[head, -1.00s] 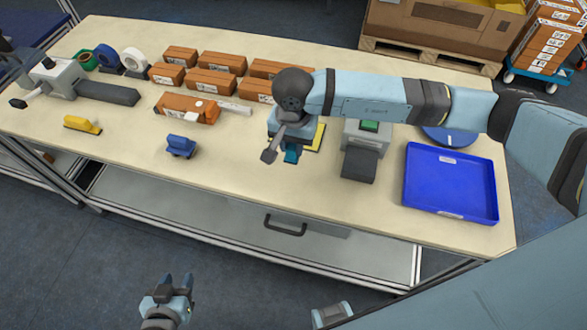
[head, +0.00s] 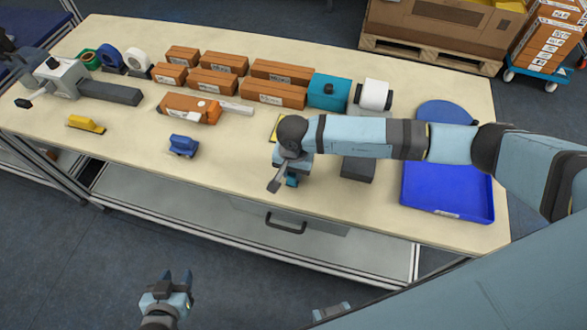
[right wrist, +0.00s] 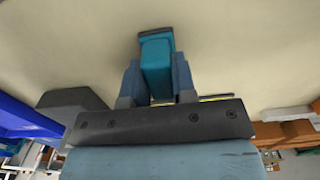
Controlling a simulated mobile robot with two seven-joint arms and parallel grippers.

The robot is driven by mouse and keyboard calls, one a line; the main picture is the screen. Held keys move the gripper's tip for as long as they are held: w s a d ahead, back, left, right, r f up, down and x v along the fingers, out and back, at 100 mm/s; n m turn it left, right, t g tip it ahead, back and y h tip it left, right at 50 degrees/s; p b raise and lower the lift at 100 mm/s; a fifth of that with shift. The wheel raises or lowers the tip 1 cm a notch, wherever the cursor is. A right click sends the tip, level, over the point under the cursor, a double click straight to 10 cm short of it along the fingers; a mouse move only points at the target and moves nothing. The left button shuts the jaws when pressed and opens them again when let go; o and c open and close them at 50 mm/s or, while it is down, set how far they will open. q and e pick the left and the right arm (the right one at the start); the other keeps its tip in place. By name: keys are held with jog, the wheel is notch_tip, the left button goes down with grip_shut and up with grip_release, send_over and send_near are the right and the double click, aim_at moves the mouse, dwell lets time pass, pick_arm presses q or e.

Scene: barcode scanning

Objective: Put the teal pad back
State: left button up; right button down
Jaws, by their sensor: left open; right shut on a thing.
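The teal pad (right wrist: 155,62) is between the two fingers of my right gripper (right wrist: 156,82) in the right wrist view. A dark strip shows at its far end. In the head view only a small teal part of the pad (head: 292,180) shows below my right gripper, which hides the rest. My right gripper is shut on the pad, over the front part of the table (head: 225,180). I cannot tell whether the pad touches the table top. My left gripper (head: 177,277) is open and empty, in front of the table and away from it.
A yellow-edged item (head: 276,128) lies just behind my right gripper, partly hidden. A blue stapler-like item (head: 183,146) stands to the left. A blue tray (head: 450,197) is at right. Several brown boxes, a teal box (head: 328,92) and a white roll (head: 373,95) stand at the back.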

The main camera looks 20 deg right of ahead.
jog(key=shift+f+b, duration=0.25)
jog(key=shift+b, duration=0.1)
jog(key=c, duration=0.9)
grip_release()
jog(key=shift+r, duration=0.1)
jog(key=shift+c, duration=0.2)
jog(key=shift+r, duration=0.1)
jog(key=shift+r+p, duration=0.25)
jog(key=shift+p, duration=0.25)
notch_tip(320, 180, up, 12)
jog(key=b, duration=0.3)
jog(key=shift+f, duration=0.15)
